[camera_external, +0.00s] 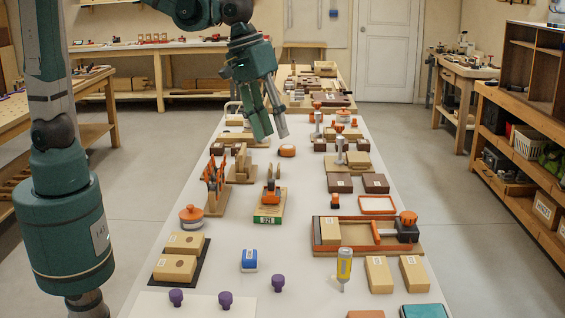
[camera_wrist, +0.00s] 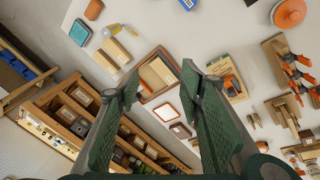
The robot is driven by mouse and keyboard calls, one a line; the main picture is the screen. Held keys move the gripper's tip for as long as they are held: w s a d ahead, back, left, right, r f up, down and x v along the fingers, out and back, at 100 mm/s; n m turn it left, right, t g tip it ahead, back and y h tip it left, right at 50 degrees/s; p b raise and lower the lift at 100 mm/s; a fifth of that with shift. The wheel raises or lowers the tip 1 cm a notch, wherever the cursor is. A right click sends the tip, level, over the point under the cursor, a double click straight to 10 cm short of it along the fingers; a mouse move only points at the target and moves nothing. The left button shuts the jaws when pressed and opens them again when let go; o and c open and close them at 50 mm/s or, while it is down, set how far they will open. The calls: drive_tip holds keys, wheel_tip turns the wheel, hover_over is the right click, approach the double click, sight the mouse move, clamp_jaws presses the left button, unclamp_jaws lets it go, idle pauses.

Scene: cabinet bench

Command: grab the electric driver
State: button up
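In the wrist view the yellow tool (camera_wrist: 115,29) shows at the upper left, beside tan blocks, beyond the left fingertip. My gripper (camera_external: 273,136) hangs well above the bench, farther back and to the left of the tool. Its two green fingers are spread with nothing between them; they also show apart in the wrist view (camera_wrist: 160,72).
Two tan blocks (camera_external: 378,274) stand just right of the yellow tool. A wooden tray (camera_external: 318,240) holding an orange-and-dark tool (camera_external: 407,228) lies behind it. Purple knobs (camera_external: 225,299) and a blue block (camera_external: 249,260) are to the left. Bare bench lies between.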

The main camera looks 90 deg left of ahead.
drive_tip(key=w+d+f+n+g, duration=0.1)
drive_tip(key=w+d+f+n, duration=0.3)
drive_tip(key=w+d+f, duration=0.55)
drive_tip(key=n+g+p, duration=0.2)
drive_tip(key=n, duration=0.2)
approach(345, 262)
drive_tip(key=shift+a+f+y, duration=0.3)
drive_tip(key=shift+a+f, duration=0.5)
drive_tip(key=shift+f, duration=0.25)
drive_tip(key=shift+w+d+f, duration=0.15)
drive_tip(key=shift+d+f, duration=0.2)
drive_tip(key=shift+f, duration=0.25)
drive_tip(key=shift+f, duration=1.3)
drive_tip(key=shift+f+b, duration=0.35)
drive_tip(key=shift+f, duration=2.25)
drive_tip(key=c, duration=1.1)
